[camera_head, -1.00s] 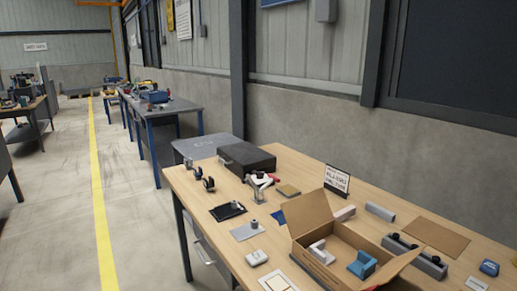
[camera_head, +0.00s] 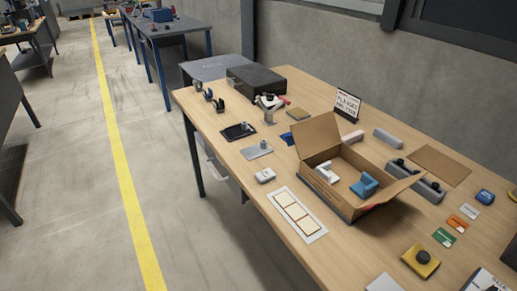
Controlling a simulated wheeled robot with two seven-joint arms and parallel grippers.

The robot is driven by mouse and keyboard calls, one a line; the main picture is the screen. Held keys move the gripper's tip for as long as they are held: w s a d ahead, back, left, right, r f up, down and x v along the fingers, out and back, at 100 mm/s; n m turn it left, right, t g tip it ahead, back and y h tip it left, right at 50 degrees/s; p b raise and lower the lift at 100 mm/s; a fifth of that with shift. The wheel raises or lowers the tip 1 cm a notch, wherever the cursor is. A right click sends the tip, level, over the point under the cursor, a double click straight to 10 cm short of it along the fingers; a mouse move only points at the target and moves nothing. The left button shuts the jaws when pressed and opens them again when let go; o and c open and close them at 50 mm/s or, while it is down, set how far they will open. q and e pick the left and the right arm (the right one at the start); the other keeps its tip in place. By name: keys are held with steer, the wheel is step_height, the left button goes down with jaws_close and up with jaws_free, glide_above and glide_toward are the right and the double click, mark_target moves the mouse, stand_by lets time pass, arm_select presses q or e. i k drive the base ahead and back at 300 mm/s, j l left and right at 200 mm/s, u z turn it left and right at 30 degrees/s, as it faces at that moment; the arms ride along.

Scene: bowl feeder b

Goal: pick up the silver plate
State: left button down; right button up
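A flat silver plate (camera_head: 257,150) with a small grey knob lies on the wooden table, towards its left edge. It sits between a black plate with a knob (camera_head: 238,131) and a small white block (camera_head: 265,175). Nothing covers the silver plate. Neither of my grippers is in view.
An open cardboard box (camera_head: 325,187) holding a white part and a blue part (camera_head: 364,186) stands right of the plate. A black case (camera_head: 265,78) and a sign (camera_head: 347,104) stand farther back. A white framed card (camera_head: 297,214) and a yellow plate (camera_head: 421,261) lie nearer.

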mark_target(263, 148)
steer(key=z, duration=0.55)
steer(key=i+j+z, duration=0.15)
steer(key=j+z, duration=0.65)
steer(key=z, duration=0.2)
steer(key=j+z, duration=0.5)
steer(key=i, duration=0.05)
